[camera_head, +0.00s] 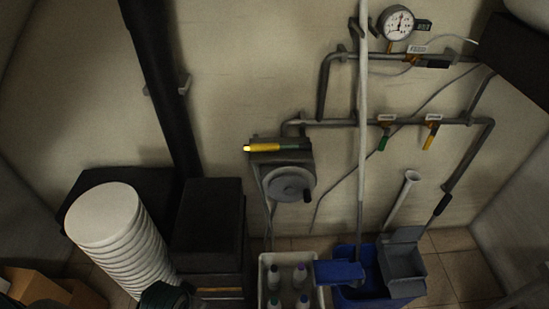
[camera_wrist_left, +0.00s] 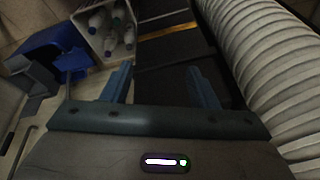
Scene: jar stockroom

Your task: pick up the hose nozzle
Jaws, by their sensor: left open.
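A yellow and black tube-shaped thing (camera_head: 278,147), which looks like the hose nozzle, lies level on top of the grey wall-mounted reel box. Its bright yellow tip points left. It does not show in the left wrist view. My left gripper (camera_wrist_left: 160,80) is open, with its two blue fingers apart and nothing between them. In the head view only a dark part of my left arm shows at the bottom edge, in front of the white bucket stack, well below and left of the nozzle. My right gripper is not in view.
A stack of white buckets (camera_head: 105,215) stands at left, also in the wrist view (camera_wrist_left: 265,50). Black boxes (camera_head: 207,222) stand beside it. A crate of bottles (camera_head: 264,268) and a blue mop bucket (camera_head: 345,292) stand below the reel (camera_head: 288,184). A pale pole (camera_head: 363,110) rises right of it.

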